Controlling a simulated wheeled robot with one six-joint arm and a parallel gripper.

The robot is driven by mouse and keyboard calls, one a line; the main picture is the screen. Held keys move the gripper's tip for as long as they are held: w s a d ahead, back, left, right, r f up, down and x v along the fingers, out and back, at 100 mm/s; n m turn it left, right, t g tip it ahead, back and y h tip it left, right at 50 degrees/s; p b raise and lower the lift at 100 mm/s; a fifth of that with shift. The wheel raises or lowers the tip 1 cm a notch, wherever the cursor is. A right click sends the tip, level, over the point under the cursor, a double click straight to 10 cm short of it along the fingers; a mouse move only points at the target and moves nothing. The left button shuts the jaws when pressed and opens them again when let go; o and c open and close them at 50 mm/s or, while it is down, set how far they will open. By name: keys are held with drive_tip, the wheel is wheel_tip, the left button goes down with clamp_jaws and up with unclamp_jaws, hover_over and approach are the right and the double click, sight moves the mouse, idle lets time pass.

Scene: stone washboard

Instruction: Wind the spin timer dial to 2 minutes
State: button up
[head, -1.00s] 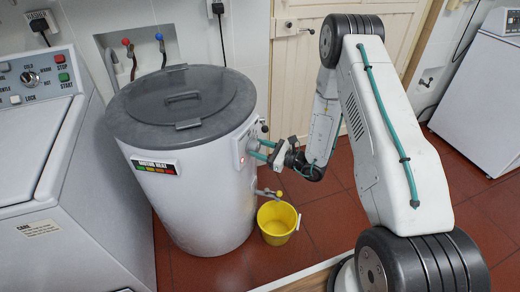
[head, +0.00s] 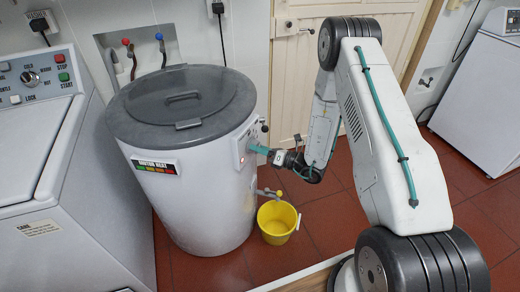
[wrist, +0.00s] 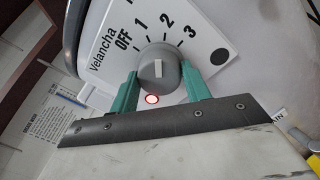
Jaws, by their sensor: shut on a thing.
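The spin timer dial (wrist: 160,72) is a round grey knob with a white line on the white panel (wrist: 101,57), marked OFF, 1, 2 and 3. Its white line stands upright in the wrist view, between 1 and 2 and closer to 2. My gripper (wrist: 160,82) is shut on the dial, one teal finger on each side. In the head view my gripper (head: 257,149) reaches the right side of the spin dryer (head: 205,195), and the dial is hidden there.
A red lamp (wrist: 152,99) glows below the dial. A yellow bucket (head: 277,222) stands on the floor under the dryer's spout (head: 268,192). A washing machine (head: 50,190) stands left. Red tiled floor is open behind my arm.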

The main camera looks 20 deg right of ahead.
drive_tip(key=shift+m, duration=1)
